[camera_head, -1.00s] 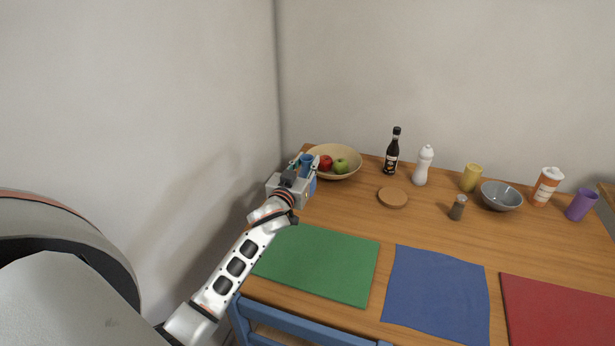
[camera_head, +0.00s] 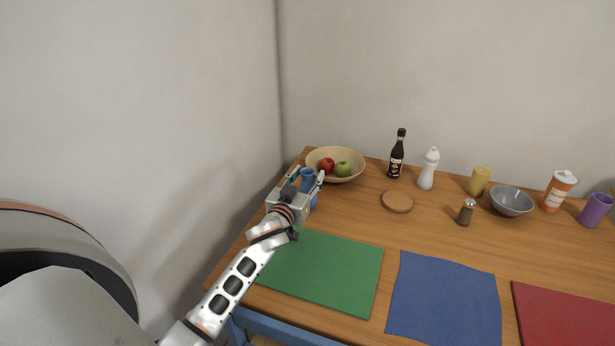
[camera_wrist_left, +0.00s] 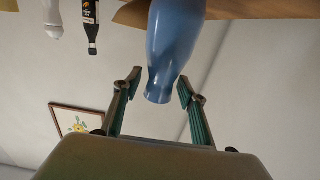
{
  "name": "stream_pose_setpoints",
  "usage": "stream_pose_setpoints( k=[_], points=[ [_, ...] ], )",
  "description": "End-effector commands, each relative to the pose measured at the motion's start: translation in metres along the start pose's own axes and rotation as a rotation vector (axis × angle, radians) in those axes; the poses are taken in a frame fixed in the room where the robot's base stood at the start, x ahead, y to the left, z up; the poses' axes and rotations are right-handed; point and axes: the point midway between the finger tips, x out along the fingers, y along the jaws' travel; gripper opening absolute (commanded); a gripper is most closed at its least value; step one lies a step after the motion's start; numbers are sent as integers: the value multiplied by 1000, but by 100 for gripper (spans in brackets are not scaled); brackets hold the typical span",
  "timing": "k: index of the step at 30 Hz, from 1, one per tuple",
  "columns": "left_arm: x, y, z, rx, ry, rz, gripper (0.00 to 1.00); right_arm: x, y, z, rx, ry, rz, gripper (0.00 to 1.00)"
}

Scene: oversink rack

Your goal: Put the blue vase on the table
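The blue vase (camera_head: 308,179) stands upright on the table (camera_head: 350,216) at its far left corner, in front of the fruit bowl. In the left wrist view the vase (camera_wrist_left: 172,45) appears upside down, with its narrow end between my fingers. My left gripper (camera_head: 307,174) is at the vase with its fingers spread, one on each side. In the left wrist view my left gripper (camera_wrist_left: 156,84) is open, with a gap between each finger and the vase. The vase's lower part is partly hidden by the gripper in the head view. My right gripper is not in view.
A wooden bowl (camera_head: 356,153) with a red and a green apple sits just right of the vase. A green mat (camera_head: 325,270) lies nearer.

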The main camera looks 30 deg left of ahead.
Motion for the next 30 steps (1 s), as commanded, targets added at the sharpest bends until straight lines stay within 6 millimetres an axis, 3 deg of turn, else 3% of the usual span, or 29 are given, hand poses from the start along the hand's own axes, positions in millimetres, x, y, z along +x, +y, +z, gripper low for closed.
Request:
stream_pose_setpoints(
  k=[8,21,30],
  points=[
    [-6,0,-3,-1,1,1,41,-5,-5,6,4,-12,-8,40],
    [-89,0,-3,-2,-1,0,41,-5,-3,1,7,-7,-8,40],
    [-118,0,-3,0,0,0,41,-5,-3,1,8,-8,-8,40]
  ],
)
